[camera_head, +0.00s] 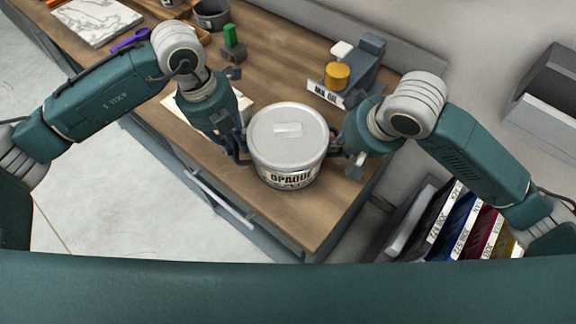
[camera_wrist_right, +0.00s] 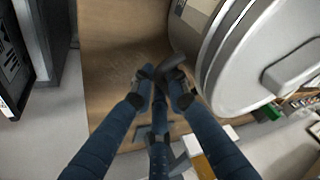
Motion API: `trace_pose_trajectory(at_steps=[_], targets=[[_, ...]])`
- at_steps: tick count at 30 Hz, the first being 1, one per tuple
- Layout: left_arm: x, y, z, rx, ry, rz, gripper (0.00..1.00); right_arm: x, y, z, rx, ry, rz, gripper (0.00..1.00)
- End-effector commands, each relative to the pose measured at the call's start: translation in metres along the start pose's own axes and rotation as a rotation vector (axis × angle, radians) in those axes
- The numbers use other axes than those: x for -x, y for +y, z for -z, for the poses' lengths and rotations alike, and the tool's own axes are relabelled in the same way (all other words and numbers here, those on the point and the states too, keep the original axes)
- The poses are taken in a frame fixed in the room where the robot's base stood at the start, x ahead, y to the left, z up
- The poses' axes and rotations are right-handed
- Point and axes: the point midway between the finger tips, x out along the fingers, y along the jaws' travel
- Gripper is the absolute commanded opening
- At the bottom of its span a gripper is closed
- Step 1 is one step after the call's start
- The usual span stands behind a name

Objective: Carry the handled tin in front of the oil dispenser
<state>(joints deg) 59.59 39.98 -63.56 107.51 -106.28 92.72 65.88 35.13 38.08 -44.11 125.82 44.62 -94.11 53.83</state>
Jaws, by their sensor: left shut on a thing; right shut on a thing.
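The handled tin (camera_head: 288,148) is white and lidded, labelled "OPAQUE", and upright over the near right part of the wooden bench. I cannot tell whether its base touches the bench. My left gripper (camera_head: 241,150) is shut on its left handle, and my right gripper (camera_head: 338,152) is shut on its right handle. In the right wrist view, my right gripper's fingers (camera_wrist_right: 162,84) close on a dark handle beside the tin (camera_wrist_right: 243,62).
A green block (camera_head: 232,40) and a dark pot (camera_head: 211,14) stand farther back on the bench (camera_head: 285,62). A pale sheet (camera_head: 228,103) lies partly behind my left gripper. Labelled colour containers (camera_head: 462,230) stand low at right. Bare bench lies between tin and dispenser.

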Motion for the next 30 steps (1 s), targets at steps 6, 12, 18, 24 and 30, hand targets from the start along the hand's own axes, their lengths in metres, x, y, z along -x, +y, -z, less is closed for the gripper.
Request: trace_pose_trajectory(at_steps=[6,12,18,24,30], targets=[[-0.015,0.001,-0.002,-0.001,-0.006,0.006,0.0,-0.014,0.0,-0.006,0.007,0.001,0.008,0.0],[-0.013,0.001,-0.001,-0.001,-0.002,0.003,0.33,-0.012,0.001,-0.006,0.005,-0.002,0.004,0.33],[-0.013,0.002,0.0,-0.001,-0.001,0.002,0.33,-0.012,0.001,-0.005,0.002,0.0,0.003,0.33],[0.002,0.001,-0.001,-0.001,-0.003,0.003,0.33,-0.012,0.002,-0.005,0.001,0.0,0.002,0.33],[0.034,0.002,-0.001,0.0,-0.005,0.003,0.33,-0.012,0.002,-0.005,0.001,0.0,0.001,0.33]])
